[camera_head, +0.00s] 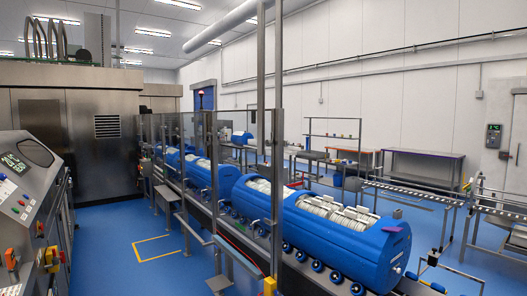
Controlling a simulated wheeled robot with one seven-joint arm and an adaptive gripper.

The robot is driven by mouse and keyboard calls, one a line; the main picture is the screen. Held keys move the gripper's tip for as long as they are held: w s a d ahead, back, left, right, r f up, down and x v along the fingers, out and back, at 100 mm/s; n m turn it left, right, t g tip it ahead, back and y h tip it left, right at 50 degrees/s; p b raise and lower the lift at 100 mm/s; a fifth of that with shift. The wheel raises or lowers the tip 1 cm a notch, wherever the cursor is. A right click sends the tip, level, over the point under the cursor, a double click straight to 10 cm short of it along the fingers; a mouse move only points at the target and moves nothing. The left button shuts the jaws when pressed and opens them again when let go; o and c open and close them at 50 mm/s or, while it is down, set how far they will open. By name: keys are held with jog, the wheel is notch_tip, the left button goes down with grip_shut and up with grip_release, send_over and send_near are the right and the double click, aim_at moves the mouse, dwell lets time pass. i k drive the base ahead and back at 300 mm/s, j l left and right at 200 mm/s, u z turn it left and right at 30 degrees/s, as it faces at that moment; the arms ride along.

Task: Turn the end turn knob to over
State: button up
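I cannot tell which part is the end turn knob. A sloping grey control panel (28,185) at the left edge carries a lit display (14,162) and several small buttons and knobs. On its lower front are an orange-red handle (11,258) and a red and yellow switch (53,258). These are too small to read a setting. The nearest blue tub carrier (345,245) lies on its rail at the right, with a small pale fitting on its near end face. My gripper is not in view.
More blue carriers (215,178) line up behind the nearest one, beside posts and a clear guard (195,140). A blue floor aisle (120,260) with a yellow floor marking (160,250) lies open between panel and line. Roller conveyors (415,195) stand at the right.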

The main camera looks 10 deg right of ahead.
aim_at(268, 143)
jog(key=i+j+z, duration=0.1)
jog(key=i, duration=0.5)
jog(key=i+j+z, duration=0.1)
jog(key=i+j, duration=0.55)
jog(key=i, duration=0.25)
jog(key=i+j+z, duration=0.1)
jog(key=i+j, duration=0.65)
jog(key=i, duration=0.15)
